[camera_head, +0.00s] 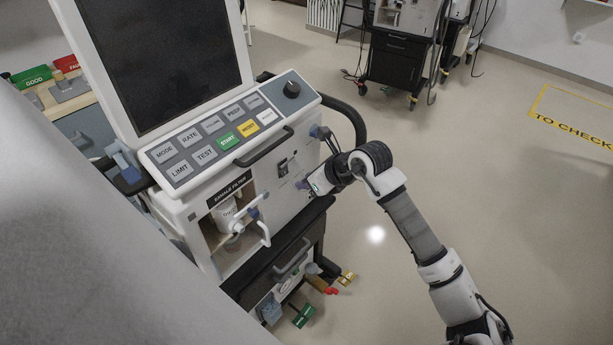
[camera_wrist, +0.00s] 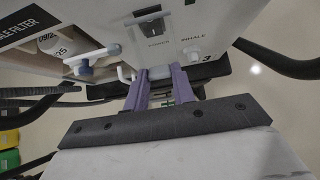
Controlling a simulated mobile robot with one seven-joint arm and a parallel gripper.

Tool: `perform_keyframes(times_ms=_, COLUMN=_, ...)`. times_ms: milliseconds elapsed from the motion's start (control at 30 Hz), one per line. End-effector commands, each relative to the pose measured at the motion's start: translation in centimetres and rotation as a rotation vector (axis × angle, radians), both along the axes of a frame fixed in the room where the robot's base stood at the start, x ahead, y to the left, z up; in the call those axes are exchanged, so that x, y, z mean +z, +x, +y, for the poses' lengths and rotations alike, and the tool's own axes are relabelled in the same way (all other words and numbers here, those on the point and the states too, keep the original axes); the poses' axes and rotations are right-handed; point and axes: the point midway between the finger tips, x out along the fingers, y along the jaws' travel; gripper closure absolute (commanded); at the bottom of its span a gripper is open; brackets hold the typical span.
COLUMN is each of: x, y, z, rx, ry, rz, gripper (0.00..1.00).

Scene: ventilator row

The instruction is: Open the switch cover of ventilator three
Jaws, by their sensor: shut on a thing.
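Ventilator three (camera_head: 265,200) stands at the left centre in the head view. A "3" shows on its front panel in the wrist view (camera_wrist: 230,30). My gripper (camera_head: 306,185) is at the lower right of that panel. In the wrist view its two purple fingers (camera_wrist: 162,85) are shut on a small pale piece (camera_wrist: 160,72) at the panel's lower edge. This piece looks like the switch cover, but the fingers hide most of it. I cannot tell how far it is swung.
The exhale filter bay (camera_head: 235,225) with a white canister is left of my gripper. A black side rail (camera_head: 357,115) curves out on the right. A drawer handle (camera_head: 292,258) is below. Open floor (camera_head: 500,220) lies to the right. Another ventilator cart (camera_head: 395,70) stands behind.

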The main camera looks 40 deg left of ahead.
Motion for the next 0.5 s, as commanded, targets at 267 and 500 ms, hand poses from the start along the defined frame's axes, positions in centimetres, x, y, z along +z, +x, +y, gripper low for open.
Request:
perform_keyframes(times_ms=267, x=2.2, y=0.1, z=-0.1, rx=0.001, ry=-0.266, rz=-0.002, gripper=0.98)
perform_keyframes(times_ms=500, x=3.6, y=0.1, z=0.1, rx=0.0, ry=-0.471, rz=0.005, gripper=0.98)
